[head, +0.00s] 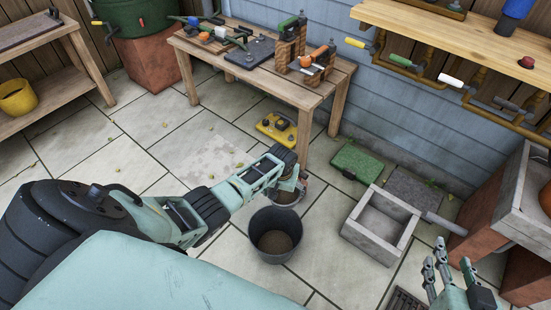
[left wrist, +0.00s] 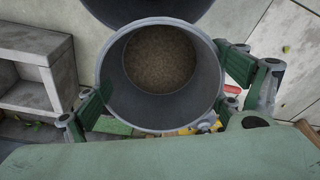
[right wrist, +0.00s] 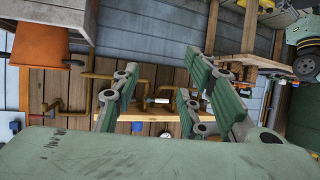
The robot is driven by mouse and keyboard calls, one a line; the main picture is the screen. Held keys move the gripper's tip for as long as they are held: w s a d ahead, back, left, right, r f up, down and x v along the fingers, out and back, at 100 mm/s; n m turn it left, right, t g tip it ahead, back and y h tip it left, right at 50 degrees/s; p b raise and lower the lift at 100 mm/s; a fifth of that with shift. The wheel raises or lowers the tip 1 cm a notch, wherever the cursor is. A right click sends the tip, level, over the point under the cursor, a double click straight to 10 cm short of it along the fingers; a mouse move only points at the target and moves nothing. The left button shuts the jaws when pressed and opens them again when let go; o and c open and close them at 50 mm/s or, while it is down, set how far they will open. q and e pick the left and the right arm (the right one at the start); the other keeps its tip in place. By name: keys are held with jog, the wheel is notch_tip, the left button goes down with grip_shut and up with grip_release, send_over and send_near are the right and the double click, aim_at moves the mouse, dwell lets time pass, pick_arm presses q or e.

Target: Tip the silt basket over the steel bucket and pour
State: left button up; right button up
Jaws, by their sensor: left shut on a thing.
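The silt basket (left wrist: 160,95) is a grey round container with brown silt at its bottom, in the left wrist view. My left gripper (head: 287,184) is shut on it, with a finger on either side. In the head view the basket (head: 286,197) is small and partly hidden by the gripper, just behind the steel bucket's far rim. The steel bucket (head: 275,254) stands on the paving, dark grey, with a brown surface inside. A dark part of it shows at the left wrist view's top edge (left wrist: 150,8). My right gripper (head: 450,270) is open and empty at lower right; its fingers (right wrist: 155,95) stand apart.
A concrete basin (head: 382,225) stands right of the bucket, with a green box (head: 356,162) behind it. A yellow item (head: 277,130) lies under the wooden table (head: 262,85). A tap shelf (head: 470,45) runs along the wall. The paving left of the table is open.

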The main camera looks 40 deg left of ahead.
pick_arm(q)
jog(key=shift+r+p, duration=0.75)
jog(key=shift+p, duration=0.05)
jog(key=shift+r+p, duration=0.25)
jog(key=shift+p, duration=0.05)
jog(key=shift+r+p, duration=0.4)
jog(key=shift+p, duration=0.05)
pick_arm(e)
jog(key=s+d+f+g+h, duration=0.1)
jog(key=s+d+f+g, duration=0.1)
jog(key=s+f+g, duration=0.2)
jog(key=s+d+f+g+h, duration=0.1)
jog(key=s+d+f+g, duration=0.2)
jog(key=s, duration=0.7)
jog(key=shift+f+g, duration=0.7)
jog(key=shift+f, duration=0.3)
